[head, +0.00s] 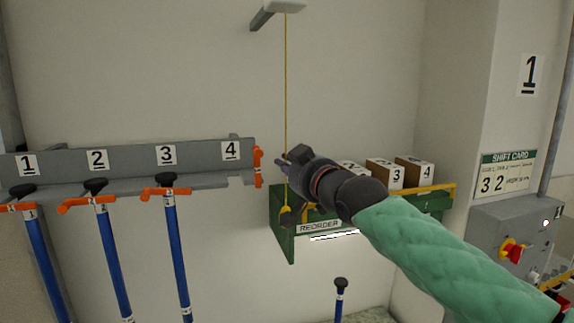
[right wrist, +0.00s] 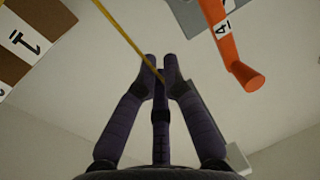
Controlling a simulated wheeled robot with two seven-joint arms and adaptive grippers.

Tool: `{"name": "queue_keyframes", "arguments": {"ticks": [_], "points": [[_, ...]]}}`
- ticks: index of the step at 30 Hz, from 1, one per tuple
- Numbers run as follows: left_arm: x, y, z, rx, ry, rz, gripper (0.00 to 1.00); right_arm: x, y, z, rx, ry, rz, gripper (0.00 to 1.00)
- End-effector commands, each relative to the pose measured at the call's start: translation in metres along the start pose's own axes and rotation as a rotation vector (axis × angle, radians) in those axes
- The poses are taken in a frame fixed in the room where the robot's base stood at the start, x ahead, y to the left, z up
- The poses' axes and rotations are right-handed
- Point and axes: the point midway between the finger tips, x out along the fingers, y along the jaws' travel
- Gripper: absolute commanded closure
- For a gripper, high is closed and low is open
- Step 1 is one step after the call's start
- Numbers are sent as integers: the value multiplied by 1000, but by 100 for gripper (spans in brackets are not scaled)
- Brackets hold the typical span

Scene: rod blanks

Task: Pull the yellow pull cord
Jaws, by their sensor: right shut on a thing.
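The yellow pull cord (head: 286,80) hangs from a grey bracket (head: 278,10) high on the wall, with a small yellow end piece (head: 285,210) low down. In the head view my right gripper (head: 283,164) reaches the cord in its lower part, above that end piece. The cord also shows in the right wrist view (right wrist: 125,36), running down to the fingertips (right wrist: 160,66). The fingers are closed together on it. The cord looks straight. My left gripper is in neither view.
A grey rack (head: 120,165) with orange hooks and blue rods (head: 175,250) stands left of the gripper. A green REORDER shelf (head: 283,235) with numbered boxes (head: 412,172) is behind and below it. A grey switch box (head: 505,240) is at the right.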

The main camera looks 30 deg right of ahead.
Motion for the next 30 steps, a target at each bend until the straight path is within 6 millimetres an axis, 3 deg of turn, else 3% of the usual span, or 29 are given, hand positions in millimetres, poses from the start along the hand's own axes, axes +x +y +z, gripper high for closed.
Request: {"name": "queue_keyframes", "arguments": {"ticks": [4, 6, 8, 20, 30], "points": [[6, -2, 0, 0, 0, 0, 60, 0, 0, 7, 0, -3, -1, 100], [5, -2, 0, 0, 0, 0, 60, 1, 0, 6, 0, -3, -1, 77], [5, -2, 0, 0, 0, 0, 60, 1, 0, 6, 0, -3, -1, 63], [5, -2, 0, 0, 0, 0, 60, -3, 0, 4, 0, 0, 0, 63], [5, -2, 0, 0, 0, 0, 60, -51, 0, 3, 1, 2, -1, 63]]}}
